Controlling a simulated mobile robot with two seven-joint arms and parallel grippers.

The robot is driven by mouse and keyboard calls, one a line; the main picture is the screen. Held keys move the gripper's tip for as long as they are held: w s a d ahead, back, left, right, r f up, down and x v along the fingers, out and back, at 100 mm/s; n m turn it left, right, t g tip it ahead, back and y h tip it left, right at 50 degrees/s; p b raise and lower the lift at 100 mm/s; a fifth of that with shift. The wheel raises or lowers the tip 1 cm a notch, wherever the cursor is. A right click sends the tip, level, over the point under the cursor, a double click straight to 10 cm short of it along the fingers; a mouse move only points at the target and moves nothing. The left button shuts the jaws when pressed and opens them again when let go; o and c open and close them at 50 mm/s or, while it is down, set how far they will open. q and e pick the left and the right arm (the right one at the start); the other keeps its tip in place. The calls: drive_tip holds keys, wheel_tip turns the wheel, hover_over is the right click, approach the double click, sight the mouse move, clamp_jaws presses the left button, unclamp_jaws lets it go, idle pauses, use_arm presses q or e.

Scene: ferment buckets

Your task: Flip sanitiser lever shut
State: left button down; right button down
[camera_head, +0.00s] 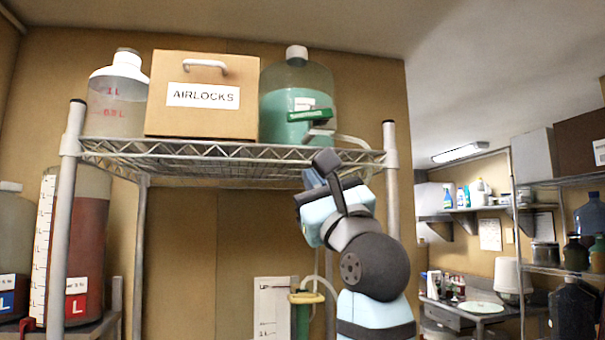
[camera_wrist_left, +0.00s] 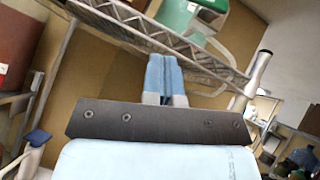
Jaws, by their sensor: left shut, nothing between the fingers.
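A clear jug of green liquid (camera_head: 283,103) with a white cap stands on the right of the wire rack's top shelf. A green lever (camera_head: 309,116) sits at its front, above a grey tap body (camera_head: 318,133), and lies roughly level across the jug. Green parts at the jug (camera_wrist_left: 178,14) also show at the top of the left wrist view. My left gripper (camera_head: 318,165) is below the shelf's front edge, under the tap and apart from the lever. Its blue fingers (camera_wrist_left: 166,72) are closed together and empty. My right gripper is not in view.
The wire shelf edge (camera_head: 220,150) runs between my left gripper and the jug. An AIRLOCKS box (camera_head: 240,118) and a graduated clear jug (camera_head: 118,92) stand to the left. A hose (camera_head: 352,139) curves right from the tap. A rack post (camera_head: 391,160) stands close on the right.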

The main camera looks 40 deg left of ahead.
use_arm(q)
drive_tip(key=v, duration=0.2)
drive_tip(key=shift+s+f, duration=0.25)
drive_tip(key=shift+f, duration=0.05)
idle(0.3)
